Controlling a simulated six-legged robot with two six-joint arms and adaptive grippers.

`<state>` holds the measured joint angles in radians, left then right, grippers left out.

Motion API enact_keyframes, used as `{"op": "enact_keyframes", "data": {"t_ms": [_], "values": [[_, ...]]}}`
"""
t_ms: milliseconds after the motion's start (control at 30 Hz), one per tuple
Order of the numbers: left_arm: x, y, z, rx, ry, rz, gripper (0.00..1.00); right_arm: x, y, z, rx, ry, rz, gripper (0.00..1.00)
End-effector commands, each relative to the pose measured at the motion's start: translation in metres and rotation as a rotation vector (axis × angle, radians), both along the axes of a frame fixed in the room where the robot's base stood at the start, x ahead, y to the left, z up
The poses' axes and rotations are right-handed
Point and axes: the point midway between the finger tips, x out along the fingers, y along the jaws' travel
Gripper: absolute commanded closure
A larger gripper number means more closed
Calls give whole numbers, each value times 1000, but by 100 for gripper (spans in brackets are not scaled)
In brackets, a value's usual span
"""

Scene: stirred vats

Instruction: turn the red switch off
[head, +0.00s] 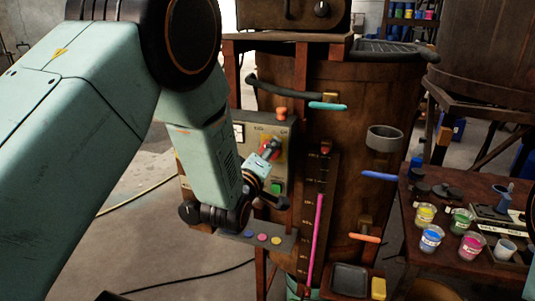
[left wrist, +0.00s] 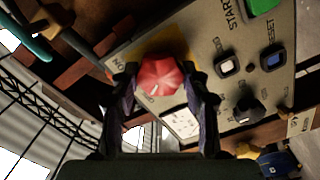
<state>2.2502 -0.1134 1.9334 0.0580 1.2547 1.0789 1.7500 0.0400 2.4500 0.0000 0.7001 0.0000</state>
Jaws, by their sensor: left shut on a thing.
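The red switch (left wrist: 162,75) is a faceted red knob on a yellow plate on the grey control panel (left wrist: 200,50). The left wrist view shows it between the two fingertips of my left gripper (left wrist: 162,88), which is shut on it. Printed letters beside the knob are partly legible; one reads like "ON". In the head view my left gripper (head: 268,152) reaches the panel (head: 284,131) on the front of the vat, and its fingers and arm hide much of the panel. My right gripper shows in neither view.
A green button (left wrist: 262,5) and a blue button (left wrist: 272,57) sit near the switch. A brown vat (head: 350,100) with coloured handles stands behind. A table (head: 425,262) with paint cups (head: 431,238) is at the right. A button box (head: 262,240) sits below the panel.

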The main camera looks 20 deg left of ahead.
Motion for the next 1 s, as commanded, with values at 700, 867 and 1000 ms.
{"op": "enact_keyframes", "data": {"t_ms": [700,867,1000], "values": [[-1,-2,-4,-246,19,-4,85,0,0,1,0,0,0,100],[-1,-2,-4,-247,18,-4,85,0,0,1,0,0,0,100],[-1,-1,-4,-247,18,-4,85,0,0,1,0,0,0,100]]}}
